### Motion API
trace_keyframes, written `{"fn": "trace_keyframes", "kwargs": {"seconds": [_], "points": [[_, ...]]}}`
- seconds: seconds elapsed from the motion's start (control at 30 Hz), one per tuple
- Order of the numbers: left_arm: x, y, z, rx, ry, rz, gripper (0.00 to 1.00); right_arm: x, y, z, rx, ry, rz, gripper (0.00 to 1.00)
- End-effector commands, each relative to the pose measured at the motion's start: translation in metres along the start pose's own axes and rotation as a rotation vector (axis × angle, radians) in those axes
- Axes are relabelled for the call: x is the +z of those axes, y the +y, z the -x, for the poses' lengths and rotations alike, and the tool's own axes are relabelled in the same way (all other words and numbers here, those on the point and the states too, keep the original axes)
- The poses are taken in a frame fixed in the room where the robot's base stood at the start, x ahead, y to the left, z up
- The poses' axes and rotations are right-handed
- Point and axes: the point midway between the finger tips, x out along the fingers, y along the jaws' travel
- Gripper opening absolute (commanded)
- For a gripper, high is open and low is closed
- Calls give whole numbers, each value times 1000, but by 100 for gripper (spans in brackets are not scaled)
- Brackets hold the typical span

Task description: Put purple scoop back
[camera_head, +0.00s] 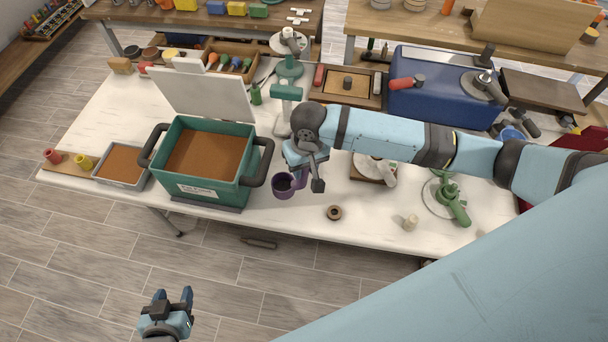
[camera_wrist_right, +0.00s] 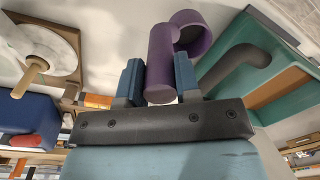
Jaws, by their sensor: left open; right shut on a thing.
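The purple scoop (camera_head: 283,184) is held by my right gripper (camera_head: 304,172), over the table just right of the green bin. In the right wrist view the scoop's handle (camera_wrist_right: 162,70) stands between the two fingers, and its round cup (camera_wrist_right: 192,32) is at the far end. The green bin (camera_head: 208,186) holds brown material and has dark handles. Its light lid (camera_head: 203,95) stands up behind it. My left gripper (camera_head: 174,304) is open and empty, low over the floor in front of the table.
A grey tray (camera_head: 122,182) of brown material and red and yellow cups (camera_head: 83,162) lie left of the bin. A dark ring (camera_head: 334,212) and a small pale peg (camera_head: 410,222) lie near the table's front edge. A blue box (camera_head: 440,107) stands at the back right.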

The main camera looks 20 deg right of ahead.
Motion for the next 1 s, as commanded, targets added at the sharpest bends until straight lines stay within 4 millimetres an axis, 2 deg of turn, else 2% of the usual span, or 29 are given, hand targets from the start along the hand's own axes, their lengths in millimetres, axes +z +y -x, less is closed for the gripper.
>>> {"fn": "trace_keyframes", "kwargs": {"seconds": [0.17,0.3,0.4,0.73,0.77,0.87,1.0], "points": [[0,0,0,0,-1,0,53,0,1,-14,0,-1,0,4],[-1,1,1,1,-1,1,53,1,2,-36,2,-2,0,4],[-1,1,1,2,-1,1,53,1,3,-45,0,0,1,4],[-3,2,2,3,0,1,53,1,3,-47,0,-1,0,4],[-3,2,2,3,0,1,53,1,3,-48,0,-1,0,33],[-3,2,2,3,1,1,53,1,3,-48,0,0,0,56],[-3,2,2,3,1,1,53,1,3,-48,0,0,0,56]]}}
